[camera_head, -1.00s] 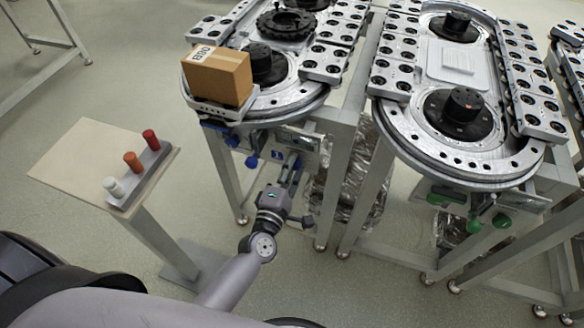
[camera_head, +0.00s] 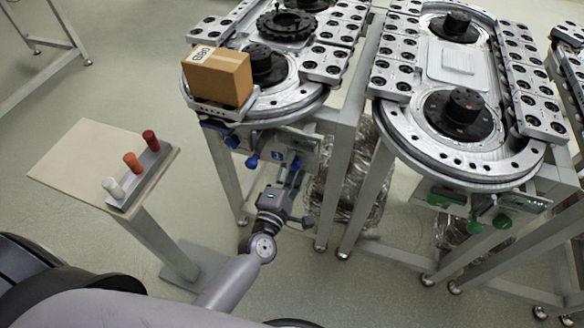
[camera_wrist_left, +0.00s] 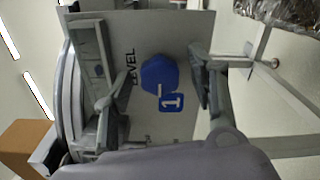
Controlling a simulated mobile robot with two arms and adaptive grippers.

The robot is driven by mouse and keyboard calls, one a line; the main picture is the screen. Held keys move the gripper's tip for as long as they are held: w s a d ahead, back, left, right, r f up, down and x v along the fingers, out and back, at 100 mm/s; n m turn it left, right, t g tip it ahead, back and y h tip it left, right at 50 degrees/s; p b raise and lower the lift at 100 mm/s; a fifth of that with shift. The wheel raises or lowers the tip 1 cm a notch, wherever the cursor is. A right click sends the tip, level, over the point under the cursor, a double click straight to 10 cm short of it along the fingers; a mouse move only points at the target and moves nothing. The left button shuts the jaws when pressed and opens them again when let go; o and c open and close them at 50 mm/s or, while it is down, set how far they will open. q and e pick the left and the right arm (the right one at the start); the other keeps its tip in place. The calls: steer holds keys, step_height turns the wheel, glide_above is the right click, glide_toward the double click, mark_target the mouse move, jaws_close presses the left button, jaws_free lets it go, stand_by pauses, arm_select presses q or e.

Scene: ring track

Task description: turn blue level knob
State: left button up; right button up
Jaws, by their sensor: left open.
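The blue level knob (camera_wrist_left: 158,73) shows in the left wrist view on a grey panel (camera_wrist_left: 178,30), beside the word LEVEL and a blue label with a 1. My left gripper (camera_wrist_left: 155,97) is open there, with one finger on each side of the knob and a gap to both. In the head view, my left gripper (camera_head: 290,174) reaches up from below to the panel (camera_head: 290,143) under the left ring track. Its fingers partly hide the knob there. My right gripper is not in view.
Other blue knobs (camera_head: 251,161) sit left of the panel. A cardboard box (camera_head: 217,76) stands on the left track (camera_head: 300,98). A small stand (camera_head: 75,155) with white, orange and red cylinders is at left. Table legs and a second track (camera_head: 470,170) are to the right.

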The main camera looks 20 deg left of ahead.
arm_select(q)
steer(key=shift+s, duration=0.15)
steer(key=s, duration=1.1)
steer(key=shift+s+a, duration=0.25)
steer(key=shift+s, duration=0.1)
steer(key=s+f+m+g+h+p, duration=0.1)
steer(key=s+f+m+g, duration=0.2)
steer(key=f, duration=0.5)
steer(key=s+f+m+g, duration=0.2)
steer(key=f+m, duration=0.3)
steer(key=f, duration=0.4)
steer(key=s+f+m+g+h+p, duration=0.1)
steer(key=s+f+m+g, duration=0.2)
steer(key=f, duration=0.5)
steer(key=s+a+f+m+g+y, duration=0.1)
steer(key=s+a+f+m+g, duration=0.1)
steer(key=s, duration=0.5)
steer(key=s+a+f+m+g+p, duration=0.1)
steer(key=s+a+f+m+g, duration=0.2)
steer(key=s+f+m, duration=0.3)
steer(key=s+a+f+m+g+y, duration=0.1)
steer(key=s+a+f+m+g, duration=0.2)
steer(key=s+f, duration=0.5)
steer(key=shift+s+a+f+m+g+y+p, duration=0.15)
steer(key=shift+s+f+m+g+y+p, duration=0.25)
steer(key=shift+s, duration=0.75)
